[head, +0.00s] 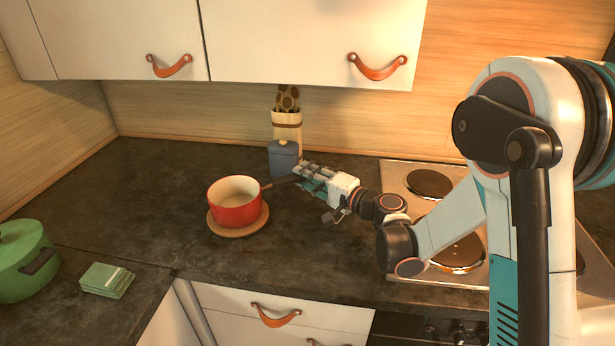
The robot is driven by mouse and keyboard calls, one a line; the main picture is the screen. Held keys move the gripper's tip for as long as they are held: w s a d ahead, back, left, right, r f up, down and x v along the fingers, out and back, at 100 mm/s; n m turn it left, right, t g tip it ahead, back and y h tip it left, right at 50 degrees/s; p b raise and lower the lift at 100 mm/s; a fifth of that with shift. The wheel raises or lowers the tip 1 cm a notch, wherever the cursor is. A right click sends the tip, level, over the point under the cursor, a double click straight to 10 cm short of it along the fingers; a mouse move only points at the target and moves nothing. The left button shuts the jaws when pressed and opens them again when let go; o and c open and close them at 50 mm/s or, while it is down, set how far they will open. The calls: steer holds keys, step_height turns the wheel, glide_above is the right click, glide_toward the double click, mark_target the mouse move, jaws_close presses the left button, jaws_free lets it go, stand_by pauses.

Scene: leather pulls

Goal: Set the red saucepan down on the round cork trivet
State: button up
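The red saucepan (236,209) is upright over the round cork trivet (254,227) on the dark counter. It looks to be resting on the trivet, but a small gap under it cannot be ruled out. Its dark handle (282,180) points right toward my gripper (305,180). My gripper's fingers are at the handle's outer end and hide it. I cannot tell whether they are closed around the handle or only beside it. The trivet shows as a tan rim at the front and sides of the pan; the rest is hidden beneath it.
A blue-grey canister (284,158) and a utensil holder (287,128) stand just behind the handle. A hob (420,200) lies right, under my arm. A green pot (22,262) and folded green cloths (106,280) are at the left. The counter left of the saucepan is clear.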

stand_by(0.3)
steer(key=s+d+r+n+g+h, duration=0.1)
steer(key=s+d+h, duration=0.3)
steer(key=s+d, duration=0.4)
steer(key=s+d+r+n+g+h, duration=0.1)
steer(key=s+d+n+h, duration=0.2)
steer(key=s+d, duration=0.6)
steer(key=s+d+r+n+g+h, duration=0.1)
steer(key=s+d+h, duration=0.5)
steer(key=s, duration=1)
steer(key=shift+s+d+r+n+h, duration=0.15)
steer(key=shift+d+n, duration=0.1)
steer(key=shift+d, duration=0.3)
steer(key=shift+s+d+r+n+h, duration=0.1)
steer(key=shift+d+r+n, duration=0.1)
steer(key=shift+d, duration=0.3)
steer(key=shift+s+d+r+n+h, duration=0.15)
steer(key=shift+d+n, duration=0.1)
steer(key=shift+d, duration=0.3)
